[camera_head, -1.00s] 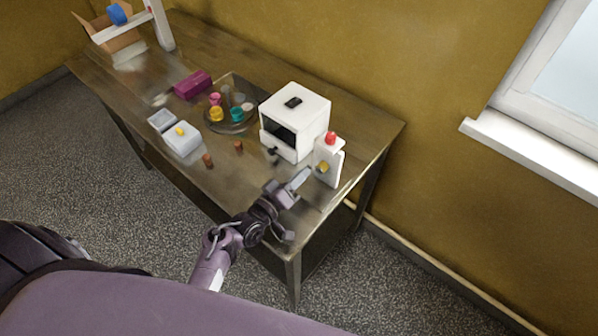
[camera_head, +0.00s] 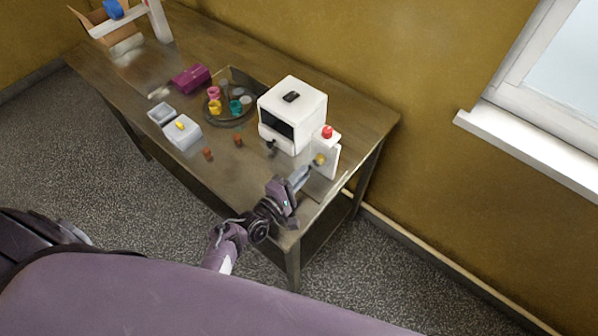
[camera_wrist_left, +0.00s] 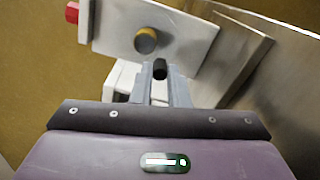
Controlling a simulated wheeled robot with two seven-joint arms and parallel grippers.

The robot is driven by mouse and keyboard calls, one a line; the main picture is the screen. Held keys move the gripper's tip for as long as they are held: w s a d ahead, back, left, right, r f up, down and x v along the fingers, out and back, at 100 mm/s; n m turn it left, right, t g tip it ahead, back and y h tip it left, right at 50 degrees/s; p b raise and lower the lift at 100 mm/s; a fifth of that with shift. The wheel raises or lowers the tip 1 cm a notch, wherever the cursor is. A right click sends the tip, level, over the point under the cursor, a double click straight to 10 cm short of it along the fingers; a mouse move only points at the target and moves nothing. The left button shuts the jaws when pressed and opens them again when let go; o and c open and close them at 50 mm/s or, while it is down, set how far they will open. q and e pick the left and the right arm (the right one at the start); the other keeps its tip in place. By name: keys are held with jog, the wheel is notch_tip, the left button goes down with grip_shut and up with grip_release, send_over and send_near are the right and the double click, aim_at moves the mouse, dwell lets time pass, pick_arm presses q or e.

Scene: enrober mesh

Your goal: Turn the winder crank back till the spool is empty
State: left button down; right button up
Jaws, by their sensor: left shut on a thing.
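A white upright panel (camera_head: 331,158) with a red knob (camera_head: 327,132) on top and a round brass-coloured hub (camera_head: 319,159) stands at the right end of the table. In the left wrist view the panel (camera_wrist_left: 185,45) is tilted across the top, with the hub (camera_wrist_left: 146,40) on its face. My left gripper (camera_head: 305,174) is in front of the panel, its fingers (camera_wrist_left: 160,80) shut on a small black crank handle (camera_wrist_left: 160,68). The crank arm and any wound material on the spool cannot be made out. My right gripper is not in view.
A white box machine (camera_head: 292,105) with a dark front opening stands left of the panel. Farther left are a round dark tray (camera_head: 228,122) with coloured pots, a white box (camera_head: 183,138) and a magenta box (camera_head: 190,79). The table's front right corner is close under my left arm.

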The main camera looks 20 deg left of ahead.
pick_arm(q)
jog(key=shift+d+f+n, duration=0.1)
jog(key=shift+d+n, duration=0.05)
jog(key=shift+n, duration=0.95)
jog(key=shift+s, duration=0.1)
jog(key=c, duration=1.4)
grip_release()
jog(key=shift+s+f, duration=0.15)
jog(key=shift+s, duration=0.25)
jog(key=b+v, duration=0.1)
jog(key=v, duration=0.6)
jog(key=shift+b, duration=0.3)
jog(key=shift+w, duration=0.1)
